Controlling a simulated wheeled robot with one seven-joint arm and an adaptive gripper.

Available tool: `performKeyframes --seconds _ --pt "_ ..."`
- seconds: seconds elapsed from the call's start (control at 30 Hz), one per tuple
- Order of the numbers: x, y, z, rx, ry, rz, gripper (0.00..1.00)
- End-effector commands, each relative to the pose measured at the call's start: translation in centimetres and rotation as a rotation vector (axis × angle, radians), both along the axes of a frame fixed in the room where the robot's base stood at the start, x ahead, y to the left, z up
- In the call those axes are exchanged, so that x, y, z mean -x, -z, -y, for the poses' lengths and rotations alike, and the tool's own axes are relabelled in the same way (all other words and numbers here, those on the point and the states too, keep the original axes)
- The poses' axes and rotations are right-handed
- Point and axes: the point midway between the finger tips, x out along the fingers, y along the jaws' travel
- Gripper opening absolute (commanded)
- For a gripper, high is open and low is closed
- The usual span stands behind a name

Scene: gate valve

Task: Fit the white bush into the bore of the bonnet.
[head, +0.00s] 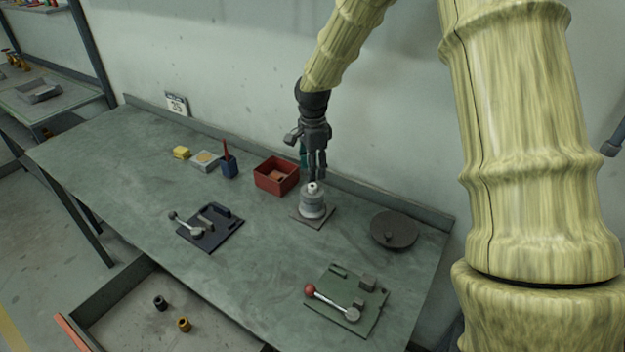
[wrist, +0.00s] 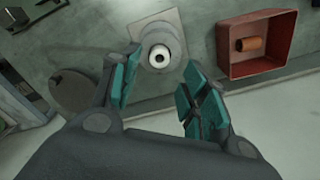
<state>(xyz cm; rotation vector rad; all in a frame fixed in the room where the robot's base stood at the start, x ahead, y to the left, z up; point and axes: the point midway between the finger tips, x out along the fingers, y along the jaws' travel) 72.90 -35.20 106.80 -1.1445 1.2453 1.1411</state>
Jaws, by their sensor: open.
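The grey bonnet (head: 312,207) stands upright on a square plate, towards the back right of the bench. The white bush (head: 313,187) shows at the top centre of the bonnet, and in the wrist view it is a white ring (wrist: 160,56) around a dark hole. It looks upright; how deep it sits in the bore I cannot tell. My gripper (head: 317,174) is just above the bush, pointing down. In the wrist view its teal fingers are spread apart, with the bush beyond and between their tips, and nothing is held.
A red box (head: 276,174) with an orange-brown cylinder (wrist: 254,44) inside stands left of the bonnet. A dark round disc (head: 394,230) lies to the right. Lever fixtures on a blue plate (head: 211,228) and a green plate (head: 346,300) are in front. An open drawer (head: 150,325) holds two small bushes.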

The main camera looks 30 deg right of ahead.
Motion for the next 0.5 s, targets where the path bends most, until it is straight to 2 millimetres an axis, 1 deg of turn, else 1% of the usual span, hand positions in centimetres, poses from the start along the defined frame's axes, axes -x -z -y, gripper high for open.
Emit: performKeyframes --seconds 0.3,0.5 --pt "0.0 -4.2 0.0 0.000 0.001 0.003 0.45" --pt "0.0 -5.8 0.0 0.001 0.000 0.001 0.45"
